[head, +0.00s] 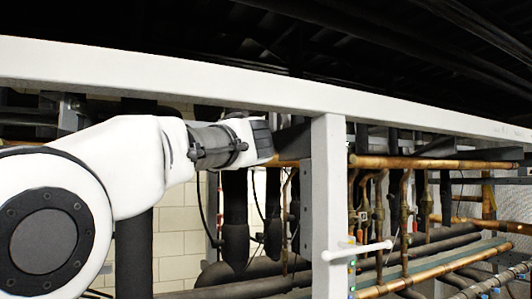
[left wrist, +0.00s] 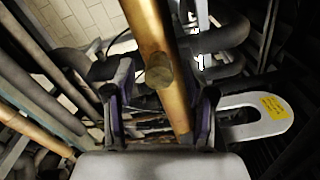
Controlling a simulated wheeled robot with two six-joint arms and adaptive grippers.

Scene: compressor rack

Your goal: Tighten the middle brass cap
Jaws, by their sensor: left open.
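In the left wrist view a brass cap (left wrist: 158,72), a short round stub, sits on a copper pipe (left wrist: 150,28) that runs from the top edge down between my fingers. My left gripper (left wrist: 162,103) is open, with one finger on each side of the pipe and the cap between or just beyond the tips; I see no contact. In the head view my left gripper (head: 291,141) reaches in from the left toward the white post, small and dark against the pipes. That cap cannot be made out there. My right gripper is not in view.
A white beam (head: 200,80) crosses the head view above my arm, and a white upright post (head: 328,200) stands close to the gripper. Copper pipes (head: 430,163) and dark pipes fill the rack. A pale slotted plate with a yellow label (left wrist: 272,107) lies right of my fingers.

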